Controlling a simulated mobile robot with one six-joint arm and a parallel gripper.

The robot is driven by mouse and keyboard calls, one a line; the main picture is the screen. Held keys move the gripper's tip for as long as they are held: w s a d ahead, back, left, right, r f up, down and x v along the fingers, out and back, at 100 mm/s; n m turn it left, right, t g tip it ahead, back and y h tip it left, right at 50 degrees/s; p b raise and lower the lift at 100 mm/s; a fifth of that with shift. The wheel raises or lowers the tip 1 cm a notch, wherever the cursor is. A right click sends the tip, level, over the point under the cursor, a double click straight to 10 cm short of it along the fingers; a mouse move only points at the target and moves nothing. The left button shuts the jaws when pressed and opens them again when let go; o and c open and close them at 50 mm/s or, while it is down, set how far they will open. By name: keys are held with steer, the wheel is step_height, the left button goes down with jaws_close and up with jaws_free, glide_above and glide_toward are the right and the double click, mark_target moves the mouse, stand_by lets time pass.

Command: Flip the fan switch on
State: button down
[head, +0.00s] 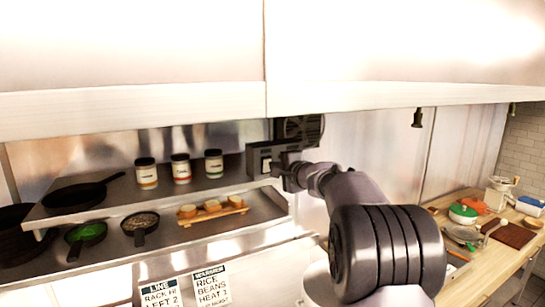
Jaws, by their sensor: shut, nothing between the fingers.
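A dark grey switch box (256,156) is mounted at the right end of the upper shelf, with a small pale switch (265,165) on its front. A dark round fan (308,128) in a square housing sits just above and to the right of the box. My gripper (284,178) is shut and empty, at the right side of the box front, close to the switch. I cannot tell whether it touches the switch. The gripper and wrist partly hide the box's right side, and the switch's position is too small to read.
The upper shelf (112,207) holds a black pan (77,195) and three jars (180,168). Small pans and a wooden board (213,217) sit on the lower shelf. A white hood (400,60) overhangs above. A wooden counter (465,287) with kitchen items stands right.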

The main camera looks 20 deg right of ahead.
steer(key=shift+w+r+p, duration=0.2)
steer(key=shift+w+p, duration=0.25)
steer(key=shift+w, duration=0.65)
